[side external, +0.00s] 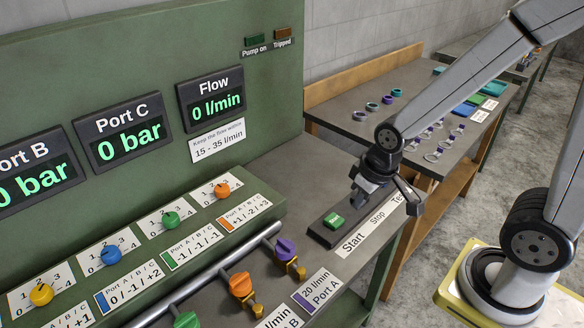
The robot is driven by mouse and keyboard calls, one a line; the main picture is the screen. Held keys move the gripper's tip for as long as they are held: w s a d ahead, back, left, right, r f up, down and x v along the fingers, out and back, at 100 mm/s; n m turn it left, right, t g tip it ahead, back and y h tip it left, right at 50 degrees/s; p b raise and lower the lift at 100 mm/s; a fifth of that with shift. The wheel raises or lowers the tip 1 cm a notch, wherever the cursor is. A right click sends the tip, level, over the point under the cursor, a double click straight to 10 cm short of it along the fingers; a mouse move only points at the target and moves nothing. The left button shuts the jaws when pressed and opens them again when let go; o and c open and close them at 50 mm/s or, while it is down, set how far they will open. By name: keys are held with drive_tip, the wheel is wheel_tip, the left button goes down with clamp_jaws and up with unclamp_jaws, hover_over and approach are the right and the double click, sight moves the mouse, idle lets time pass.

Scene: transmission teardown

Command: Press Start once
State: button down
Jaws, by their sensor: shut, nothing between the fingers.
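The green Start button (333,221) sits on a dark button box (323,236) at the front of the bench, with a white label strip (373,224) reading Start, Stop and a partly covered Test. My gripper (360,200) is shut and empty, pointing down over the box. In the picture it is up and to the right of the green button, apart from it. The gripper and wrist hide the far part of the box, so I cannot see the other buttons.
A green panel shows Port C display (123,133) at 0 bar and Flow display (212,104) at 0 l/min. Colored knobs, such as an orange knob (222,190), and a pipe with valves (240,285) lie left. A side table (340,93) holds rings.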

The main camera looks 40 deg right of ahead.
drive_tip(key=w+d+f+n+t+y, duration=0.1)
drive_tip(key=w+d+n+t+y, duration=0.1)
drive_tip(key=n, duration=0.6)
drive_tip(key=w+d+f+n+t+y, duration=0.1)
drive_tip(key=w+n+y, duration=0.3)
drive_tip(key=n, duration=0.5)
drive_tip(key=shift+w+d+f+t, duration=0.15)
drive_tip(key=shift+w+d+t, duration=0.5)
drive_tip(key=shift+w, duration=0.2)
drive_tip(key=shift+f, duration=0.15)
approach(325, 219)
drive_tip(key=shift+x, duration=2.55)
drive_tip(key=shift+w, duration=0.15)
drive_tip(key=shift+f, duration=0.2)
